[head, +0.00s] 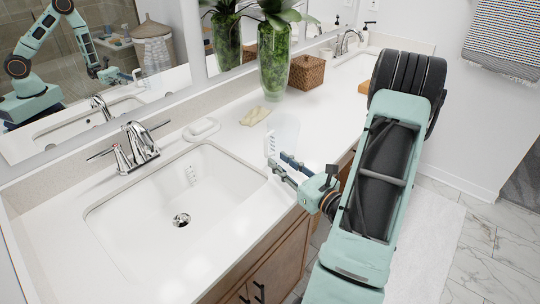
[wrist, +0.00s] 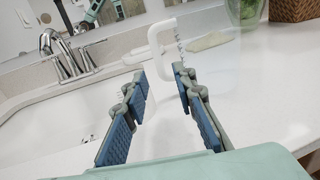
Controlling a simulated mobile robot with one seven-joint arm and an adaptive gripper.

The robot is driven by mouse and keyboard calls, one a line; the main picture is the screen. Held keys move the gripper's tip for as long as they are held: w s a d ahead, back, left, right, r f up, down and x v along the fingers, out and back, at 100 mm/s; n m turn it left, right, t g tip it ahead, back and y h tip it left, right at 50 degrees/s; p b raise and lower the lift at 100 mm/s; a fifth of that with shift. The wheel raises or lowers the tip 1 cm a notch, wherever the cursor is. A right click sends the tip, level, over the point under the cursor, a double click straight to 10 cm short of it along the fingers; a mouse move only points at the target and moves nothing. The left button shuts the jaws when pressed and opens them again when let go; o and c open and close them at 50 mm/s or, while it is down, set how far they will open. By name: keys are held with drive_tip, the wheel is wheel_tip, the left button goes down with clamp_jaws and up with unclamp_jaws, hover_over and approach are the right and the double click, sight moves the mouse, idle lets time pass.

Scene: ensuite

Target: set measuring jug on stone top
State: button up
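The measuring jug (head: 284,133) is clear and pale, with dark scale marks. It appears upright on the white stone top (head: 330,110), right of the near basin. In the wrist view the jug (wrist: 215,67) is just beyond the fingers, its white handle (wrist: 153,50) towards the left. My gripper (head: 278,163) is open and empty at the jug's near side. In the wrist view its blue-padded fingertips (wrist: 162,80) are apart, with the handle seen in the gap between them. I cannot tell whether they touch it.
A basin (head: 180,205) with a chrome faucet (head: 139,145) lies to the left. A white soap dish (head: 201,129), a yellowish cloth (head: 255,116), a green vase (head: 273,62) and a woven box (head: 307,71) stand along the back. A second basin (head: 352,69) is farther off.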

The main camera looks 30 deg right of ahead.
drive_tip(key=s, duration=0.4)
drive_tip(key=shift+s+d, duration=0.3)
drive_tip(key=shift+s, duration=0.1)
